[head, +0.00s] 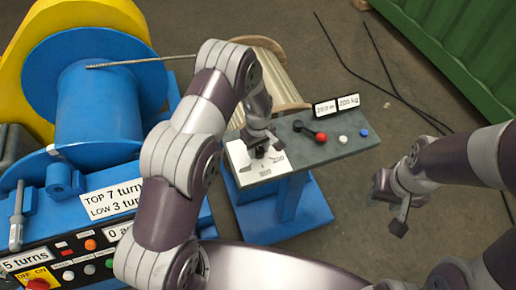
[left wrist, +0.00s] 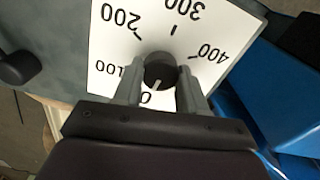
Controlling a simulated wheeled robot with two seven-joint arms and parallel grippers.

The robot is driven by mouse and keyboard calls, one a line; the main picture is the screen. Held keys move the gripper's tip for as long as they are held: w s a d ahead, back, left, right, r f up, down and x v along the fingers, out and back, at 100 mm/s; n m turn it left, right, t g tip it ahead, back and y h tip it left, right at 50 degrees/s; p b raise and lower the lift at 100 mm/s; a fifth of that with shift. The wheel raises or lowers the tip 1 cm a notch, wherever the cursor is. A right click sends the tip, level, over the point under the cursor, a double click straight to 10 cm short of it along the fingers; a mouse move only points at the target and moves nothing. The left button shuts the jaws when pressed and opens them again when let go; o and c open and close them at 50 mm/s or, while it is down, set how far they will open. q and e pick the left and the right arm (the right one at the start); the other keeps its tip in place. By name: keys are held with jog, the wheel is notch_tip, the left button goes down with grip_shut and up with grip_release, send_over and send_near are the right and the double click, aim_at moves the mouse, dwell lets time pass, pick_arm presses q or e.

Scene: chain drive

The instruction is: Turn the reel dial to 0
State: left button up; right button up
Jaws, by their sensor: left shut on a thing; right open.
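The reel dial is a dark round knob (left wrist: 159,72) with a white pointer line, on a white scale plate (left wrist: 108,45) marked 0, 100, 200, 300 and 400. In the left wrist view the pointer line slants down toward the 0, which is partly hidden at the plate's lower edge. My left gripper (left wrist: 160,88) is shut on the knob, one finger on each side. In the head view my left gripper (head: 261,142) comes down from above onto the plate (head: 238,152), hiding most of the knob. My right gripper (head: 394,207) is open and empty, to the right of the console.
A blue winch drum (head: 95,105) and labelled control panel (head: 75,255) stand left.

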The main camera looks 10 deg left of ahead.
aim_at(259, 151)
pick_arm(q)
jog(key=shift+n, duration=0.5)
jog(key=o, duration=0.9)
jog(key=shift+o, duration=0.8)
jog(key=shift+s+d+r, duration=0.1)
notch_tip(259, 151, up, 13)
jog(key=b, duration=0.2)
